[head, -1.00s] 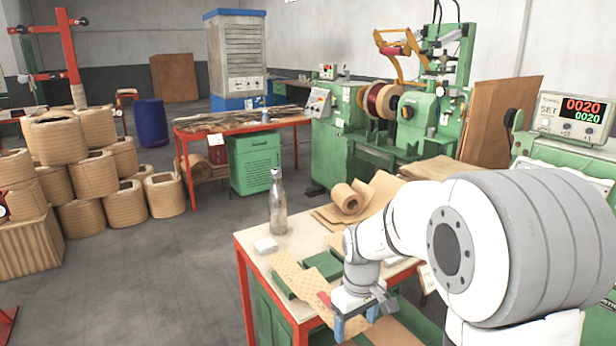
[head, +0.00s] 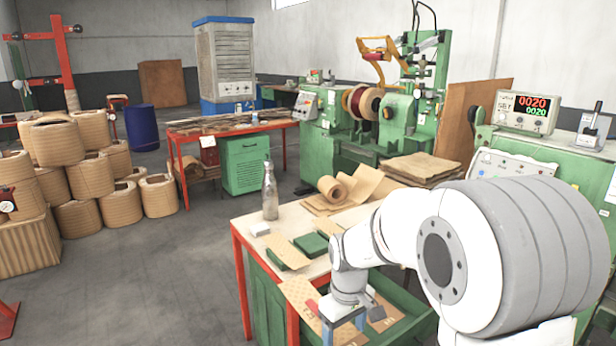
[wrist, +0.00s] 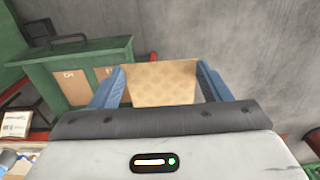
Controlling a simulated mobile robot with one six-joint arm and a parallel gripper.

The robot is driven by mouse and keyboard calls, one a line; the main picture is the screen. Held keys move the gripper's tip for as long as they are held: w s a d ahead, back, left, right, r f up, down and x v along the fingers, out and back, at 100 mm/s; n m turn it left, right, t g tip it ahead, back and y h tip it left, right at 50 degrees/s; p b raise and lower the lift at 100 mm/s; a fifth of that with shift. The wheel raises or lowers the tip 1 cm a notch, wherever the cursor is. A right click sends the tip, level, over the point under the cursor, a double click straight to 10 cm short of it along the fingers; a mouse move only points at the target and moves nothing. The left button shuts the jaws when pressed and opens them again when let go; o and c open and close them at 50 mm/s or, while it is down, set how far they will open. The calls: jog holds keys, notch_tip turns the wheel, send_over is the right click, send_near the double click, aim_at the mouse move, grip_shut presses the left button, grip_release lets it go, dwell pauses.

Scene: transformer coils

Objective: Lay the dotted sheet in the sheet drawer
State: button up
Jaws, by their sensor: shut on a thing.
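My gripper (head: 343,326) is shut on the dotted sheet (head: 300,293), a tan card with small dots. In the head view it holds the sheet low, at the front edge of the table. In the wrist view the sheet (wrist: 160,84) spans between the blue fingers. The green sheet drawer (head: 405,330) is pulled open to the right of my gripper, partly hidden by my arm. In the wrist view the drawer's handled front (wrist: 75,58) lies at the left, apart from the sheet, with two brown panels below it.
Grey floor (head: 150,270) is free to the left.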

jog(key=w+d+f+m, duration=0.2)
jog(key=d+f+m, duration=0.1)
jog(key=f, duration=0.5)
jog(key=w+d+f+m, duration=0.2)
jog(key=d+f+m, duration=0.1)
jog(key=f, duration=0.5)
jog(key=shift+d+f+m, duration=0.25)
jog(key=shift+f+m, duration=0.15)
jog(key=shift+s, duration=0.1)
